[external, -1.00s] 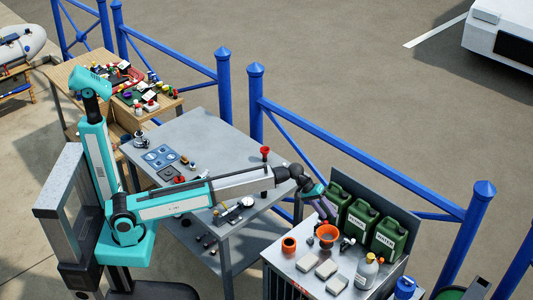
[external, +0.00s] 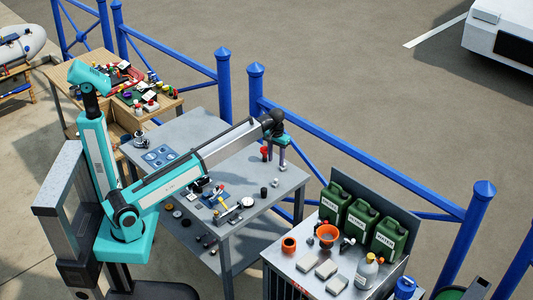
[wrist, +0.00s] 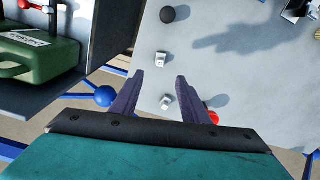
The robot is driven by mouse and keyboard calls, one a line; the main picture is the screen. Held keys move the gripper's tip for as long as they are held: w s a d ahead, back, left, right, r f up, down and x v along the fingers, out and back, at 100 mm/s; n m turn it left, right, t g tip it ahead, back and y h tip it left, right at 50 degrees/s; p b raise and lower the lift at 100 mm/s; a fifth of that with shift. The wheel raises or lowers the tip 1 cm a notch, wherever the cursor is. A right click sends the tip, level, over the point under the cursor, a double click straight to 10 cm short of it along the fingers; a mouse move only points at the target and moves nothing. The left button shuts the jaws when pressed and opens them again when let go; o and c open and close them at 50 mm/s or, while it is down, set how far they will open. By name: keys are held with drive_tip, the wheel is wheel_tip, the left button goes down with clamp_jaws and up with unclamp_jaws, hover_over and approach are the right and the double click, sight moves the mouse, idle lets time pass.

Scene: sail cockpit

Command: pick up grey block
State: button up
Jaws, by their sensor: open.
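Two small light-grey block-like pieces stand on the grey table (external: 195,125): the nearer to my fingers (wrist: 166,101) and a farther one (wrist: 162,58) in the wrist view. I cannot tell which is the named grey block. My gripper (external: 277,160) points down above that end of the table, open and empty. In the wrist view the gripper (wrist: 159,78) has both pieces between or just beyond its fingers.
A red-topped item (wrist: 212,117) is close beside the right finger in the wrist view. A black cylinder (wrist: 168,14) stands farther off. Green jerrycans (external: 360,222), an orange funnel (external: 327,235) and pale flat slabs (external: 327,268) are on the cabinet. Blue railing (external: 360,165) runs behind.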

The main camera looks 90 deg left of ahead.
drive_tip(key=shift+f, duration=0.1)
drive_tip(key=p, duration=0.2)
hover_over(276, 179)
drive_tip(key=shift+d+f, duration=0.15)
drive_tip(key=shift+f, duration=2)
drive_tip(key=shift+d+f, duration=0.1)
drive_tip(key=shift+f, duration=2)
drive_tip(key=shift+s+f, duration=0.1)
drive_tip(key=shift+f, duration=0.05)
drive_tip(key=shift+a+f+p, duration=0.2)
drive_tip(key=shift+f+p, duration=0.95)
drive_tip(key=shift+f, duration=1.25)
clamp_jaws()
drive_tip(key=shift+r, duration=0.2)
